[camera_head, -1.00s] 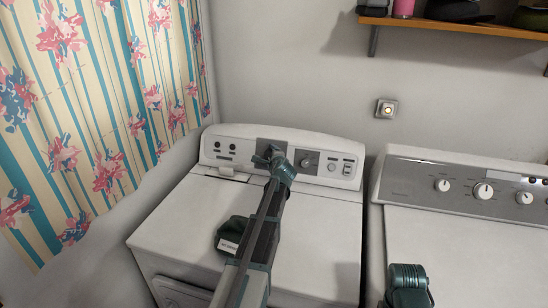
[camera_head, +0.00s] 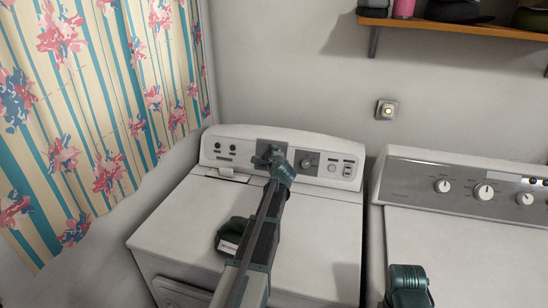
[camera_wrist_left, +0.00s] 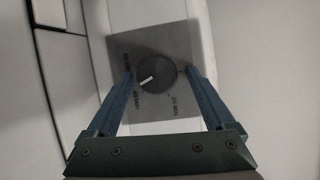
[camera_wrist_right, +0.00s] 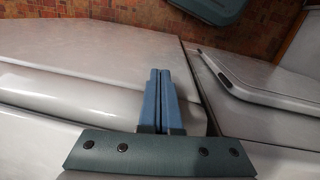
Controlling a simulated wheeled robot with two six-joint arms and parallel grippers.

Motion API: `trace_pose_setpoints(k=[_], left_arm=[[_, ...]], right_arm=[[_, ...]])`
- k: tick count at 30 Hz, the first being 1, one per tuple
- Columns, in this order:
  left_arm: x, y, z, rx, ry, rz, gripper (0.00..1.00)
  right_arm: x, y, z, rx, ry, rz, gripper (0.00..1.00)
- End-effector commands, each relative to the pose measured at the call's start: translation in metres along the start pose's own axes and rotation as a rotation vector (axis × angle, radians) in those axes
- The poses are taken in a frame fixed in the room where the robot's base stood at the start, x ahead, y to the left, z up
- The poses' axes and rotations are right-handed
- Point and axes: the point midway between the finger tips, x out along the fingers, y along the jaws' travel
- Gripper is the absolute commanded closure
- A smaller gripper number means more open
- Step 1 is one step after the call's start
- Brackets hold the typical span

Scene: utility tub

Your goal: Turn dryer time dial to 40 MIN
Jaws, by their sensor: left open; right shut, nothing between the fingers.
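The dryer's time dial (camera_wrist_left: 157,75) is a dark round knob on a grey square plate (camera_wrist_left: 115,50) in the left wrist view. Its white pointer aims to the lower left, towards one of the printed labels. A "20 MIN" label seems to sit at its lower right; the others are hard to read. My left gripper (camera_wrist_left: 160,72) is open, with one finger on each side of the dial; contact is unclear. In the head view my left gripper (camera_head: 271,157) hides this dial. My right gripper (camera_wrist_right: 163,72) is shut and empty.
The dryer (camera_head: 195,215) has another dial (camera_head: 309,162) just right of my left gripper. A second machine (camera_head: 450,245) with several knobs stands at right. A shelf (camera_head: 460,28) hangs above, and a floral curtain (camera_head: 90,100) is at left.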

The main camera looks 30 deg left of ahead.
Motion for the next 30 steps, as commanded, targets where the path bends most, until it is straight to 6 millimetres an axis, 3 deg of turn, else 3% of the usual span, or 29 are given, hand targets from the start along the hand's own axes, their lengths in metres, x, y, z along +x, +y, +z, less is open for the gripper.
trace_pose_setpoints(k=[5, 15, 21, 30], left_arm=[[-0.015, -0.001, 0.0, 0.001, 0.001, 0.0, 0.12], [-0.088, -0.004, -0.004, 0.002, 0.002, -0.001, 0.12], [-0.119, -0.004, -0.008, 0.003, 0.002, -0.001, 0.12], [-0.136, -0.004, -0.01, 0.002, 0.0, 0.0, 0.12]], right_arm=[[-0.006, 0.001, 0.0, 0.0, 0.0, 0.0, 1.0], [-0.031, 0.003, 0.002, 0.0, 0.0, 0.0, 1.0], [-0.041, 0.004, 0.002, 0.0, 0.0, 0.0, 1.0], [-0.045, 0.004, 0.003, 0.0, 0.0, 0.0, 1.0]])
